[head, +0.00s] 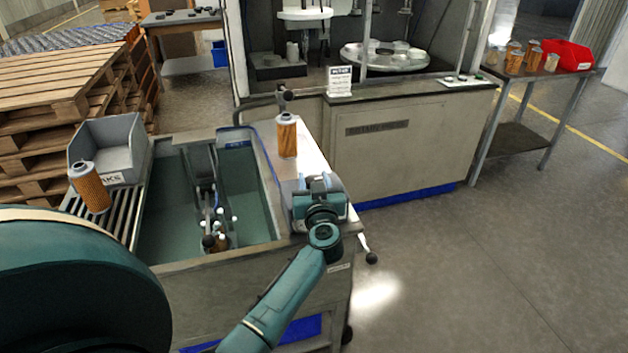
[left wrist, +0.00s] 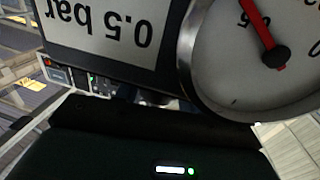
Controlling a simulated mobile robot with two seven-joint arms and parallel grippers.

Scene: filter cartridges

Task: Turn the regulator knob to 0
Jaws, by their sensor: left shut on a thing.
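My left gripper (head: 319,186) is at the right front corner of the water tank (head: 291,243) in the head view. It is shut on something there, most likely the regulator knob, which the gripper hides. In the left wrist view a round pressure gauge (left wrist: 232,65) with a red needle (left wrist: 264,28) shows upside down and cut off. A white label (left wrist: 112,28) reading "0.5 bar" is beside it, also upside down. The knob's own setting cannot be read. My right gripper is not in view.
An orange filter cartridge (head: 287,138) stands on the white ledge behind the gripper. Another cartridge (head: 89,187) leans on the slatted rack by a grey bin (head: 129,134). A fixture (head: 206,190) sits inside the tank. A machine cabinet (head: 410,150) stands behind; the floor at right is clear.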

